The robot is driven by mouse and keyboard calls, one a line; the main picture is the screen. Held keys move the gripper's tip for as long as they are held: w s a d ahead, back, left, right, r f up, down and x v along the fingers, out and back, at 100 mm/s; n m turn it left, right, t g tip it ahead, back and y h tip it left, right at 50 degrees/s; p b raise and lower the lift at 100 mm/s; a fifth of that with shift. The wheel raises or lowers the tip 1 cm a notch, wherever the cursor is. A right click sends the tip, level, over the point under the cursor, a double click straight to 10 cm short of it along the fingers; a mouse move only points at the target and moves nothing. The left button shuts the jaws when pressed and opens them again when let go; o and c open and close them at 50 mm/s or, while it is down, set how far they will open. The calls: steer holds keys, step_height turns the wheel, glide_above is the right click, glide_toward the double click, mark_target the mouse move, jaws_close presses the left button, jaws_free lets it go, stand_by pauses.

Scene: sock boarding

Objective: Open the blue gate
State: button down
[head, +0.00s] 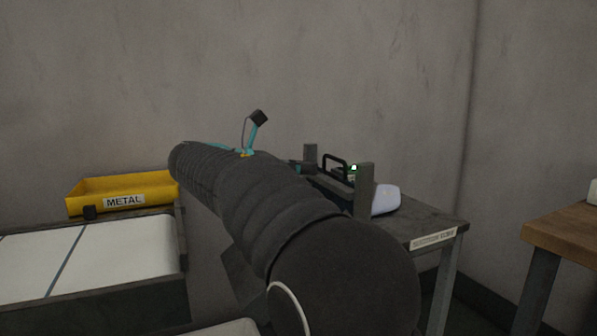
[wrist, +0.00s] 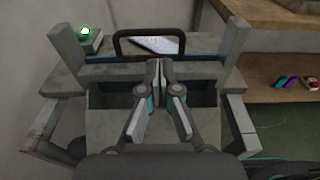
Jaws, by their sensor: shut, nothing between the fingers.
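A gate frame with two grey posts (wrist: 67,46) stands on a small table (head: 420,222); its other post (wrist: 236,48) is at the right in the wrist view. Contact is unclear.
A small box with a lit green light (wrist: 86,34) sits behind the left post. A pale rounded object (head: 385,199) is on the table. A yellow METAL bin (head: 150,186) and a white-topped bench (head: 110,255) are left. A wooden bench (head: 570,230) stands right.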

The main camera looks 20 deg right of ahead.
mark_target(330, 180)
steer(key=d, duration=0.4)
steer(key=d+f, duration=0.1)
steer(key=d, duration=0.1)
steer(key=shift+w+d+b, duration=0.1)
steer(key=shift+b, duration=0.3)
steer(key=shift+r, duration=0.1)
